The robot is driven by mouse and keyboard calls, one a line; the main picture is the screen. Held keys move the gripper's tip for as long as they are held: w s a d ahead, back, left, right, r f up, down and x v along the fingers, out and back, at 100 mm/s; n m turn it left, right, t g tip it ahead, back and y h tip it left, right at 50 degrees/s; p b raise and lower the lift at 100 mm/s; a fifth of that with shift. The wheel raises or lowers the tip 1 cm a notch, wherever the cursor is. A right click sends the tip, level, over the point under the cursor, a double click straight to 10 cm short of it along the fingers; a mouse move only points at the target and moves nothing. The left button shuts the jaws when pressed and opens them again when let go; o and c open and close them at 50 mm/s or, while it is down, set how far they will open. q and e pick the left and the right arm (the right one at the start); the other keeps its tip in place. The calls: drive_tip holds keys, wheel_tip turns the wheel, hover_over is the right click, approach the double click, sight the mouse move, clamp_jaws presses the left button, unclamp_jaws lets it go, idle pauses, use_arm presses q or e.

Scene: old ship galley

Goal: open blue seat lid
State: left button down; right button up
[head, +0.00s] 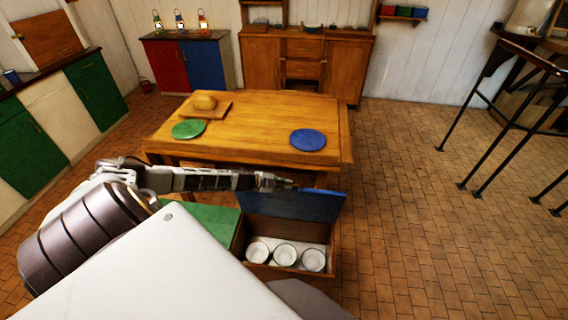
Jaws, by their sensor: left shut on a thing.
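The blue seat lid (300,206) is raised and tilted up at the back of the bench box, near the table's front edge. Below it the seat box (334,258) is open, with white bowls (285,255) inside. My left gripper (284,184) reaches in from the left and is shut at the top edge of the blue lid. Its fingertips are small and partly merge with the lid edge. My right gripper does not show.
A green seat lid (205,225) lies flat, left of the open box. The wooden table (250,125) behind holds a blue plate (308,139), a green plate (188,129) and bread on a board (222,111). Tiled floor is clear on the right, before a black railing (500,125).

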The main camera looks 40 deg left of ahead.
use_arm(q)
drive_tip(key=c, duration=1.5)
unclamp_jaws()
drive_tip(key=shift+s+f, duration=0.1)
drive_tip(key=shift+v, duration=4.95)
drive_tip(key=shift+s+a+r, duration=0.2)
drive_tip(key=shift+s+r, duration=0.05)
drive_tip(key=shift+s, duration=0.15)
drive_tip(key=shift+s+a+r, duration=0.1)
drive_tip(key=shift+s+r, duration=0.25)
